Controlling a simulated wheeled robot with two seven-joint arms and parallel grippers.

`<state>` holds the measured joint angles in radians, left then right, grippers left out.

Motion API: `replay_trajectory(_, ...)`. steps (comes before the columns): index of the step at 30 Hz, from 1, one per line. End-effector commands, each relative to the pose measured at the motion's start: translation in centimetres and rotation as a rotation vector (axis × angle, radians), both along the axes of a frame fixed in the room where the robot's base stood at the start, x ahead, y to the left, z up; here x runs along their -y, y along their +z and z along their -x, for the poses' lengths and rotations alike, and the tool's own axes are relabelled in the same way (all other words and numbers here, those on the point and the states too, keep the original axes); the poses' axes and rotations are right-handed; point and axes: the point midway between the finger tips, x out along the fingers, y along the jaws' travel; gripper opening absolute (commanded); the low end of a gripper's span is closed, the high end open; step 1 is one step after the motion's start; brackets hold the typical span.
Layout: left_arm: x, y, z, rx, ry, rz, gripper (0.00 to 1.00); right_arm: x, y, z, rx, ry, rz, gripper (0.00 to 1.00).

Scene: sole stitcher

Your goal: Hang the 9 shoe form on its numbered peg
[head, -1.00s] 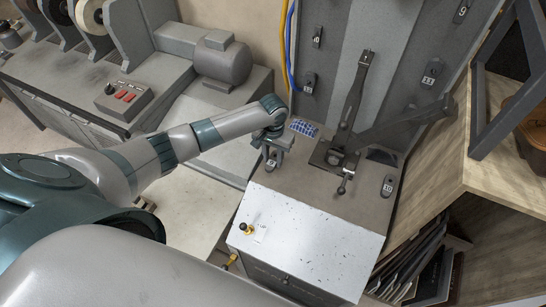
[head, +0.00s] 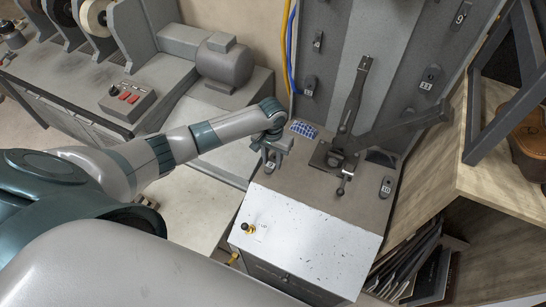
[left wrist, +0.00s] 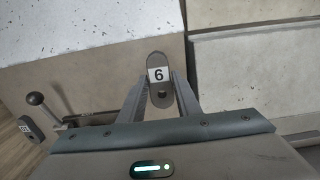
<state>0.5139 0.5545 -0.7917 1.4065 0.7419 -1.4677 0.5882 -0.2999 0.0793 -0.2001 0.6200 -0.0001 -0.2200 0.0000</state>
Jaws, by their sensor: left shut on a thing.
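My left gripper (head: 272,150) is above the grey bench top, left of the black lever press. It is shut on a small dark grey shoe form (head: 270,164), which also shows between the fingers in the left wrist view (left wrist: 160,90). The form has rounded ends, a hole and a white label. In the wrist view the label reads like a 6, which could be an upside-down 9. A small tag reading 9 (head: 461,15) is high on the right of the grey back panel (head: 400,45). My right gripper is not in view.
A black lever press (head: 345,140) stands mid-bench, its arm reaching right. A form marked 10 (head: 386,187) lies right of it. Dark forms show on the panel, one marked 11 (head: 427,79), others at left (head: 309,83). A wooden shelf (head: 490,150) borders the right.

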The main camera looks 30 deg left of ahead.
Motion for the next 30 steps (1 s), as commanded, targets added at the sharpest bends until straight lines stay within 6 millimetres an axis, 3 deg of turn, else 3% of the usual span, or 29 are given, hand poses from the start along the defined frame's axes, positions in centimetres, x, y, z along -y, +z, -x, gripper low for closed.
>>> replay_trajectory(3,0.0,0.6,0.3,0.001,0.000,0.000,0.00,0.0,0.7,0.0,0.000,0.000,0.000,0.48)
replay_trajectory(30,0.2,3.8,3.0,0.001,0.000,0.001,0.00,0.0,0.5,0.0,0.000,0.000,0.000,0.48)
